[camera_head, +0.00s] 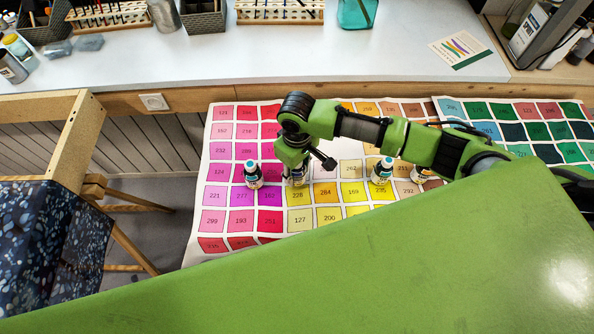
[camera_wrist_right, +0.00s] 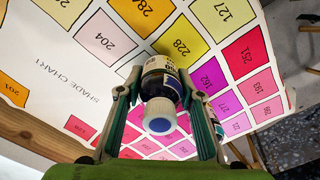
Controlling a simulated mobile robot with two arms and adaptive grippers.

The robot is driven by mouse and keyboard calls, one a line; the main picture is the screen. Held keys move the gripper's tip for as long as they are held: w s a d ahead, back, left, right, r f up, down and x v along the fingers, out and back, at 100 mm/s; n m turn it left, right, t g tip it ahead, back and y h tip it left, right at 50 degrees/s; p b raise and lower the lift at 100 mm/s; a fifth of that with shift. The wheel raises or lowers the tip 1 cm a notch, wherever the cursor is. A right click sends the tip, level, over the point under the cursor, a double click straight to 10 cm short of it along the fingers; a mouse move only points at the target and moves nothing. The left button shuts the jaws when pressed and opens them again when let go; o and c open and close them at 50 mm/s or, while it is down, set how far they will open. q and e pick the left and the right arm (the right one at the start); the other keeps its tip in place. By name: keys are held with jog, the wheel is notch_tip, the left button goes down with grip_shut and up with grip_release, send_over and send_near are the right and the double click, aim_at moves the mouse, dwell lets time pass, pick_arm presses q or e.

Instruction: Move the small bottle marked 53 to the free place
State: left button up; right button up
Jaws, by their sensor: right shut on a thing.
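My right gripper (camera_head: 296,171) is over the colour chart, pointing down. It is shut on a small dark bottle (camera_wrist_right: 158,83) with a white and blue cap (camera_wrist_right: 160,115), between the two fingers in the right wrist view. The bottle's number cannot be read, and in the head view the gripper mostly covers it. The shade chart (camera_head: 300,220) with numbered colour squares lies below; near the held bottle are squares 228 (camera_wrist_right: 178,47) and 162 (camera_wrist_right: 207,77). My left gripper is not in view.
Similar small bottles stand on the chart: one (camera_head: 253,175) just left of my gripper, one (camera_head: 381,171) to the right, and another (camera_head: 420,174) partly behind my arm. A white counter (camera_head: 250,60) with racks runs behind. A speckled blue seat (camera_head: 50,245) is at left.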

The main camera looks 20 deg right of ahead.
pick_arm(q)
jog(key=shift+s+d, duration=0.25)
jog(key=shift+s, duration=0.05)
pick_arm(e)
jog(key=shift+f, duration=0.5)
jog(key=shift+f, duration=0.1)
jog(key=o, duration=1.1)
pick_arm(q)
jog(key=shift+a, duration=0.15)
pick_arm(e)
jog(key=shift+o, duration=0.2)
jog(key=shift+r, duration=0.4)
notch_tip(320, 180, up, 12)
jog(key=shift+f+b, duration=0.25)
jog(key=shift+b, duration=0.25)
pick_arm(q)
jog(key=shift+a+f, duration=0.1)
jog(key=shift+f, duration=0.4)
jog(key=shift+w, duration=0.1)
